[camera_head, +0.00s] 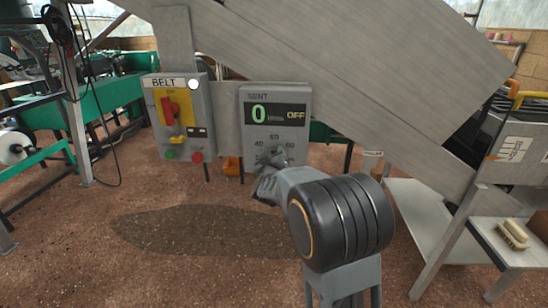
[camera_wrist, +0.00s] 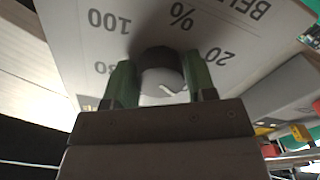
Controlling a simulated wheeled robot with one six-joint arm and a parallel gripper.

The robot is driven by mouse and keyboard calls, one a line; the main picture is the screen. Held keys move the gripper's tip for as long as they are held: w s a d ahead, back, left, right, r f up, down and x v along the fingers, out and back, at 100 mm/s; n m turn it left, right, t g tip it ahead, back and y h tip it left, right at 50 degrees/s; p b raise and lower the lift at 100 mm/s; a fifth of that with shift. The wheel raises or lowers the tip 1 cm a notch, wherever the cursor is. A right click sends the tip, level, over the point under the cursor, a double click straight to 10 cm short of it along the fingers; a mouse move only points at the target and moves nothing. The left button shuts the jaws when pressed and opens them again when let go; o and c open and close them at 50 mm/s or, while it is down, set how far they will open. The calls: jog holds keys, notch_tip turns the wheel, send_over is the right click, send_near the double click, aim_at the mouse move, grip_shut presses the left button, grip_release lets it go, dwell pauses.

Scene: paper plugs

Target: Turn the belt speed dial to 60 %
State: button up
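The belt speed dial is a dark round knob (camera_wrist: 160,62) on a grey panel (camera_wrist: 85,55). In the wrist view the panel is upside down, with 100, 20, % and a partly covered 80 around the knob. A short light mark shows on the knob's face; its exact setting is hard to read. My gripper (camera_wrist: 162,82) has one green-padded finger on each side of the knob, and both appear to touch it. In the head view my gripper (camera_head: 267,183) is at the dial on the display box (camera_head: 246,130), hiding the knob. The display reads 0 and OFF.
Left of the display box is a BELT box (camera_head: 202,112) with a red and yellow rotary switch (camera_head: 172,112), a green button (camera_head: 170,154) and a red button (camera_head: 196,156). A sloping metal chute (camera_head: 370,50) hangs above. A brush (camera_head: 513,235) lies on a shelf at right.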

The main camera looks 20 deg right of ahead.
jog(key=c, duration=0.6)
jog(key=shift+o, duration=0.2)
jog(key=m+b, duration=0.3)
jog(key=m, duration=0.2)
jog(key=shift+f, duration=0.15)
jog(key=m+b, duration=0.2)
jog(key=m, duration=0.1)
jog(key=shift+a, duration=0.1)
jog(key=shift+m+b, duration=1.05)
jog(key=shift+m, duration=0.75)
jog(key=o, duration=0.9)
